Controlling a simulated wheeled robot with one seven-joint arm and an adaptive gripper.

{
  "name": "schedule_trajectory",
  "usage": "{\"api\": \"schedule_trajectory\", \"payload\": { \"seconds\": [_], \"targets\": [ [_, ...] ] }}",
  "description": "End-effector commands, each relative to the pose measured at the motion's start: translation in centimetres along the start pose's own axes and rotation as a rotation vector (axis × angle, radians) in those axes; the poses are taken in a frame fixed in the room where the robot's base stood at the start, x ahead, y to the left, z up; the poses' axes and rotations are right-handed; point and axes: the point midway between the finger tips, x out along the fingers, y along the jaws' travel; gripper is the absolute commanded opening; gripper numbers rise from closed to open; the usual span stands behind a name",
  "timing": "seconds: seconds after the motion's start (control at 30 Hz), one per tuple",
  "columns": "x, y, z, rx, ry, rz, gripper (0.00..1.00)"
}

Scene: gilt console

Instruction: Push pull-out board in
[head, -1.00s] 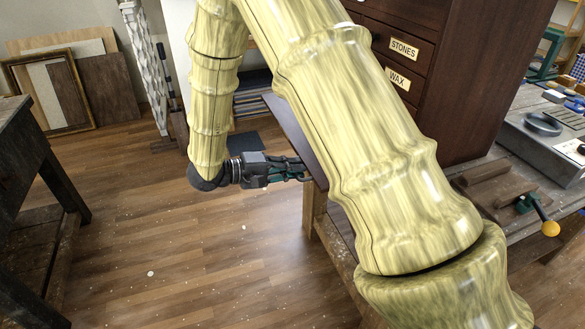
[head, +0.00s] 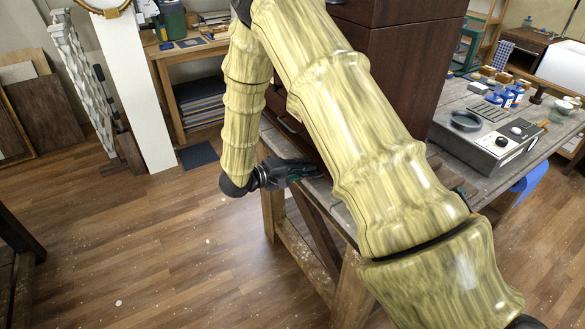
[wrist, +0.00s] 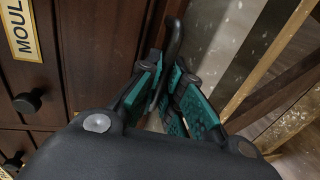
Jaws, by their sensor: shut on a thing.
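My gripper (head: 312,170) is at the lower front of the dark wood cabinet (head: 395,75), level with the bench top. In the wrist view its teal-padded fingers (wrist: 168,78) are closed around a dark curved bar (wrist: 176,38), which looks like the handle of the pull-out board. The dark brown wood (wrist: 108,45) beside the bar may be the board's front or cabinet frame; I cannot tell which. In the head view my arm hides most of the board, so how far it sticks out does not show.
A drawer with a round knob (wrist: 28,101) and a label (wrist: 18,30) is left of the fingers. The wooden bench (head: 350,275) carries the cabinet and a grey device (head: 490,140). A side table (head: 190,55) stands behind. The floor (head: 170,250) at left is open.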

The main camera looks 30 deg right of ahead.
Motion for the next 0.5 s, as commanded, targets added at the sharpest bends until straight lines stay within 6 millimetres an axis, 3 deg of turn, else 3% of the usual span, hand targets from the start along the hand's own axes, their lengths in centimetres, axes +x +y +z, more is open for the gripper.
{"api": "schedule_trajectory", "payload": {
  "seconds": [0.23,0.5],
  "targets": [
    [3.0,0.6,0.0,0.000,0.001,-0.001,0.00],
    [3.3,0.8,0.0,0.001,0.001,0.003,0.00]
  ]
}}
